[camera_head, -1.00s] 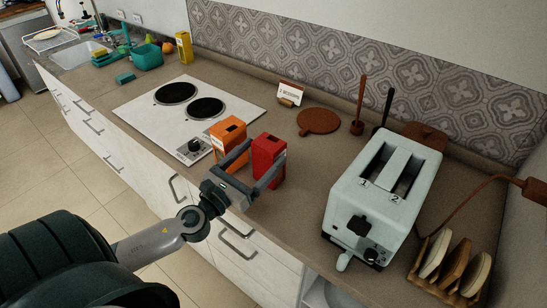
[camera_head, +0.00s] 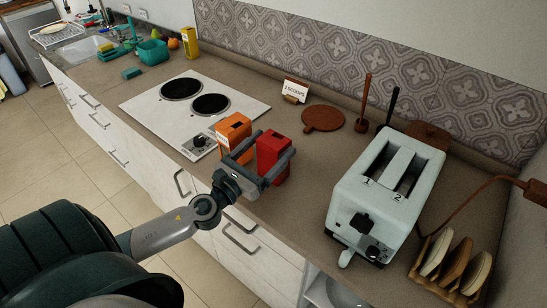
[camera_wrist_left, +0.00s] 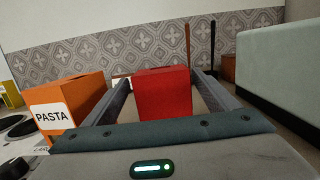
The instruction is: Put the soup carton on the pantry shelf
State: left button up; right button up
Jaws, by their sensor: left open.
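A red carton (camera_head: 273,156) stands upright on the counter; no label on it is readable, and it appears to be the soup carton. My left gripper (camera_head: 278,142) is open, with one finger on each side of the red carton. In the left wrist view the red carton (camera_wrist_left: 163,93) stands between the fingers, with a visible gap on the right side. An orange carton (camera_head: 234,132) stands close by on the left; its label reads PASTA in the left wrist view (camera_wrist_left: 62,105). No pantry shelf is clearly identifiable. My right gripper is out of view.
A pale toaster (camera_head: 345,205) stands to the right, with a toast rack (camera_head: 452,265) beside it. A white cooktop (camera_head: 150,105) lies to the left. A round wooden board (camera_head: 323,118) and a small sign (camera_head: 295,89) are behind. The counter between carton and toaster is clear.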

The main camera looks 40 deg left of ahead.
aim_at(280, 136)
pick_arm(q)
jog(key=shift+w, duration=0.1)
jog(key=shift+w+r, duration=0.2)
jog(key=w, duration=0.1)
jog(key=w+p, duration=0.2)
jog(key=shift+w+d+r, duration=0.3)
jog(key=shift+r, duration=0.1)
jog(key=shift+w+p, duration=0.35)
jog(key=shift+w, duration=0.1)
jog(key=shift+c, duration=0.5)
grip_shut()
